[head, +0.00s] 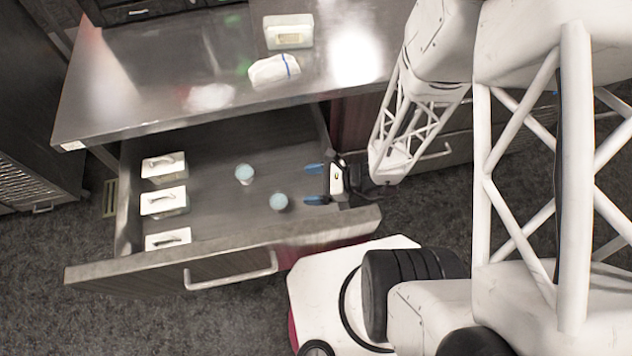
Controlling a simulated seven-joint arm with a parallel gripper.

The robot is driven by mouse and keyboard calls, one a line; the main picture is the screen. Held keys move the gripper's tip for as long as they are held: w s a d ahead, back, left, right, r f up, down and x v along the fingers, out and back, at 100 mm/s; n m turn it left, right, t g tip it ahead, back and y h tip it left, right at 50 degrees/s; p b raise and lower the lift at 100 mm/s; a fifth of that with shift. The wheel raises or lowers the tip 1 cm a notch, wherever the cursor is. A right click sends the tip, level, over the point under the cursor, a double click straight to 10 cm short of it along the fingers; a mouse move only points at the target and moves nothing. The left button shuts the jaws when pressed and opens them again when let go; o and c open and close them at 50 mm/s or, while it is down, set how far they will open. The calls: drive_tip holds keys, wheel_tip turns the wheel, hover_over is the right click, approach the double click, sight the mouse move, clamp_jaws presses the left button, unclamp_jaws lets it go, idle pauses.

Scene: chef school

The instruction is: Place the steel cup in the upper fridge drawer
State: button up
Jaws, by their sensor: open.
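An upper drawer (215,215) stands pulled open under the steel counter. Two small round cup-like things with pale blue tops, one (244,173) near the drawer's middle and one (278,201) closer to its front right, stand on its floor. I cannot tell from their look whether either is the steel cup. My gripper (314,184) is over the drawer's right end, its two blue fingertips apart and pointing left. The nearer cup-like thing is just left of the lower fingertip, with nothing seen between the fingers.
Several white-lidded containers (163,201) line the drawer's left side. On the counter (130,110) are a pale box (289,31) and a white bag-like item (274,69) with a blue stripe. The drawer's middle floor has free room.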

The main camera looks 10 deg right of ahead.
drive_tip(key=shift+d+r, duration=0.15)
drive_tip(key=shift+d, duration=0.2)
drive_tip(key=shift+s, duration=0.1)
drive_tip(key=shift+r, duration=0.15)
idle(0.6)
drive_tip(key=s+d+r+n+h, duration=0.1)
drive_tip(key=d+r+n+h, duration=0.2)
drive_tip(key=r+n, duration=0.4)
drive_tip(key=s+d+r+n+h, duration=0.1)
drive_tip(key=d+r+n+h, duration=0.2)
drive_tip(key=r, duration=1.7)
drive_tip(key=s+d+r+n+g+h, duration=0.1)
drive_tip(key=d+r+n+h, duration=0.2)
drive_tip(key=r+n+h, duration=0.4)
wheel_tip(320, 180, up, 8)
drive_tip(key=n, duration=0.3)
drive_tip(key=shift+s+d+f+n, duration=0.15)
drive_tip(key=shift+s+f+n, duration=0.05)
drive_tip(key=shift+n, duration=0.2)
